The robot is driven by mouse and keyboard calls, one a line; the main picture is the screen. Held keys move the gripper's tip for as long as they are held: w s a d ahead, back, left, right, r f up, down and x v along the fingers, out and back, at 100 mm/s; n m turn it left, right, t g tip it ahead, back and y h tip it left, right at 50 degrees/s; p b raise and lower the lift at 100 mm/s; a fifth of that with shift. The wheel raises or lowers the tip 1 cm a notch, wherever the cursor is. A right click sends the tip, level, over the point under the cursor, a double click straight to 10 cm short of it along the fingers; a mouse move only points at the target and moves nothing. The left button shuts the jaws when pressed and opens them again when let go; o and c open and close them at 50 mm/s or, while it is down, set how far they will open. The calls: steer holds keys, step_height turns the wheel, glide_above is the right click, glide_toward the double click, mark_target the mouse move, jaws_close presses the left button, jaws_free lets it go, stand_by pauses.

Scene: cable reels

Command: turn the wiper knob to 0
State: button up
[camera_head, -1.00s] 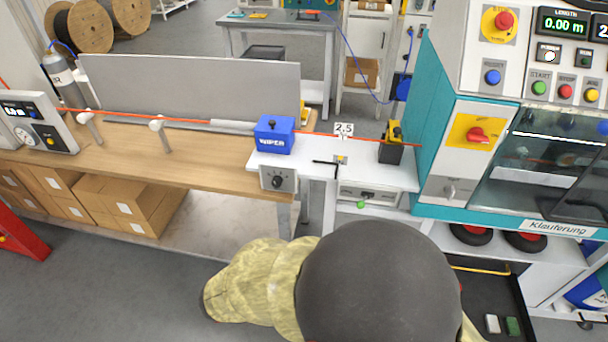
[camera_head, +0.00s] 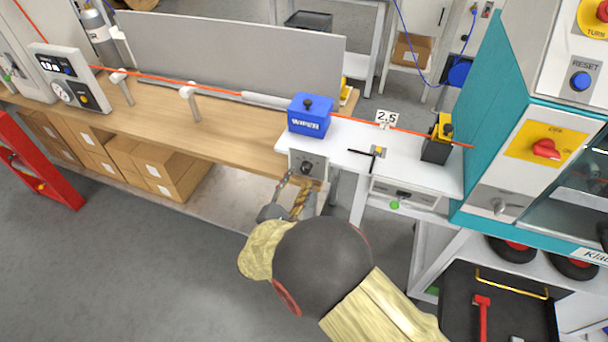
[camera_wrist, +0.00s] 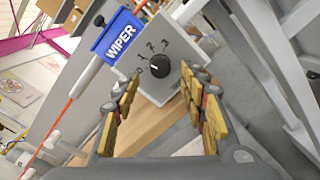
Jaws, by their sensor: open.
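The wiper knob (camera_head: 306,168) is a small black round knob on a grey panel (camera_head: 320,160) under the blue WIPER box (camera_head: 309,116). In the wrist view the knob (camera_wrist: 160,67) sits on the panel (camera_wrist: 182,52), which has numbers from 0 to 3 around the knob. A small pale mark shows on the knob, but I cannot tell surely which number it points to. My gripper (camera_head: 297,188) is just in front of the panel. In the wrist view my gripper (camera_wrist: 160,75) is open, with yellow-padded fingers either side of the knob and no clear contact.
An orange cable (camera_head: 168,79) runs through the blue box above the knob. A white shelf (camera_head: 345,152) with a 2.5 tag extends right to a teal machine (camera_head: 489,80). Cardboard boxes (camera_head: 185,178) lie under the wooden bench (camera_head: 225,135). The floor in front is clear.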

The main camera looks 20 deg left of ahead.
mark_target(304, 171)
steer(key=shift+w+d+b, duration=0.15)
steer(key=shift+w+b, duration=0.1)
steer(key=shift+w, duration=0.75)
steer(key=shift+w+d+b, duration=0.1)
steer(key=shift+w+b, duration=0.1)
steer(key=shift+w, duration=0.8)
steer(key=shift+c, duration=0.3)
jaws_close()
